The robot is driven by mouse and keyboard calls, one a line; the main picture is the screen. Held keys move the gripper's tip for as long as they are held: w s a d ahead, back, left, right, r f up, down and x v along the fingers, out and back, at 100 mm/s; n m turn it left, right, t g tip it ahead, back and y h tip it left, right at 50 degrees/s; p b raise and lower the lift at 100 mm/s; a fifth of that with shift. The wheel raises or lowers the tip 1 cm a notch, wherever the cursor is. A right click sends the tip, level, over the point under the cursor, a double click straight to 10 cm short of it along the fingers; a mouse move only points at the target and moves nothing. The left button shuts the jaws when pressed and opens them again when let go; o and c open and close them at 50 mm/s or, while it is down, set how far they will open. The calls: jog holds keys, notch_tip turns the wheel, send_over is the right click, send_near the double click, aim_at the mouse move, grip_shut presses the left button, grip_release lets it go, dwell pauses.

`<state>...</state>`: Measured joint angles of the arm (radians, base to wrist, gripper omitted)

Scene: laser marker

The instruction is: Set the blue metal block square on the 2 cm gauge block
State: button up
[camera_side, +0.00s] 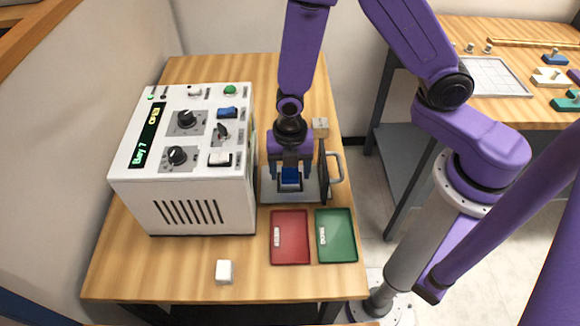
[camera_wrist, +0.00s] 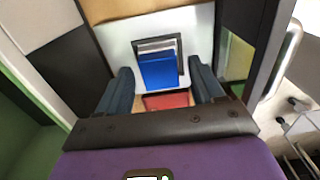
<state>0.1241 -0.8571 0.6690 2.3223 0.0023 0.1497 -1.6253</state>
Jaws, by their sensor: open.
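The blue metal block (camera_side: 290,178) is on the light metal plate (camera_side: 309,190) beside the white machine, under my gripper (camera_side: 290,172). In the wrist view the blue block (camera_wrist: 157,72) shows between and beyond the two dark fingers of my gripper (camera_wrist: 162,82). The fingers are open, with a visible gap on each side of the block. A dark square frame surrounds the block's far part, with a silvery strip (camera_wrist: 155,46) showing at its far edge. I cannot tell whether that strip is the 2 cm gauge block or how the blue block rests on it.
The white machine (camera_side: 205,190) stands close at left. An upright dark door panel with a handle (camera_side: 337,168) stands close at right. A red tray (camera_side: 290,250) and green tray (camera_side: 337,250) lie in front. A white block (camera_side: 224,271) and a beige block (camera_side: 320,127) are on the table.

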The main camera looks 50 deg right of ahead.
aim_at(290, 172)
notch_tip(290, 172, up, 12)
jog(key=shift+r, duration=0.2)
dwell(0.6)
jog(key=s+d+r+m, duration=0.3)
jog(key=s+d+m, duration=0.2)
jog(key=s+m, duration=0.2)
jog(key=s+d+r+m, duration=0.4)
jog(key=s+d+m, duration=0.2)
jog(key=s, duration=0.4)
jog(key=shift+r+m, duration=0.3)
jog(key=shift+m, duration=0.4)
jog(key=shift+w, duration=0.1)
jog(key=shift+c, duration=0.3)
